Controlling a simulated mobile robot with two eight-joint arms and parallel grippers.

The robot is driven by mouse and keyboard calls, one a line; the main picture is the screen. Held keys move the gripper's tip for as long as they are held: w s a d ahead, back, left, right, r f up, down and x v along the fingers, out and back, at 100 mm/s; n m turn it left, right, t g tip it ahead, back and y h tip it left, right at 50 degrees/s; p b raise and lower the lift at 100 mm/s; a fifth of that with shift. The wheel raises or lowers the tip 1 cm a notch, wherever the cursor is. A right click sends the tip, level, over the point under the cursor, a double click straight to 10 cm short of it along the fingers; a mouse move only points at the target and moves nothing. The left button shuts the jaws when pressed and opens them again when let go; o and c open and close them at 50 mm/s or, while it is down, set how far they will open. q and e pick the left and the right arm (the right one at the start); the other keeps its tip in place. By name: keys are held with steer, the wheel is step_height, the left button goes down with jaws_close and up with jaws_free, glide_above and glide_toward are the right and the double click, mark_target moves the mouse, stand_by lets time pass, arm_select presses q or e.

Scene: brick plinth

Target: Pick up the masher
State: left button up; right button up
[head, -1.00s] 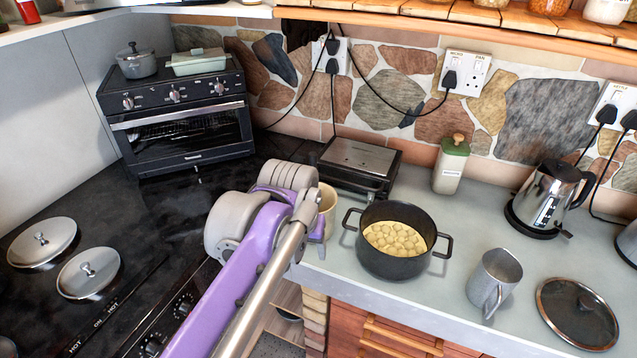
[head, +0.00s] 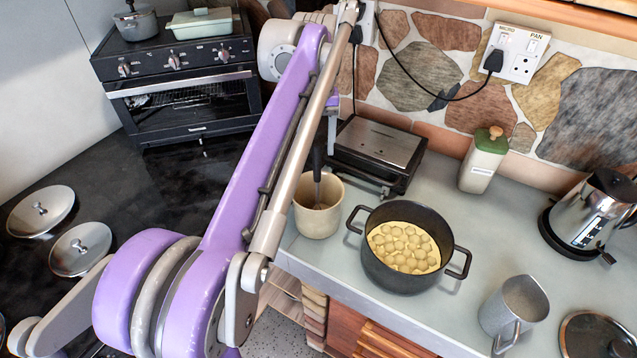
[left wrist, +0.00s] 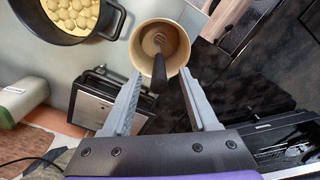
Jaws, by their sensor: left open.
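The masher (head: 317,170) stands in a cream crock (head: 318,212) on the counter, left of the pot, with its black handle pointing up. In the left wrist view the masher (left wrist: 160,76) rises from the crock (left wrist: 140,45) towards the camera, its metal lower part inside. My left gripper (left wrist: 161,74) is open, and the handle shows between its two grey fingers with gaps on both sides. In the head view my left arm hides most of this gripper. My right gripper is not in view.
A black pot of pale round pieces (head: 402,250) stands right of the crock. A black grill (head: 378,152) sits close behind. A green-lidded canister (head: 483,160), a grey jug (head: 513,312) and a kettle (head: 588,215) are further right.

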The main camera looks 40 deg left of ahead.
mark_target(317, 179)
arm_select(q)
steer(key=f, duration=0.5)
steer(key=shift+w+f, duration=0.15)
steer(key=shift+w, duration=0.1)
steer(key=shift+a, duration=0.1)
jaws_close()
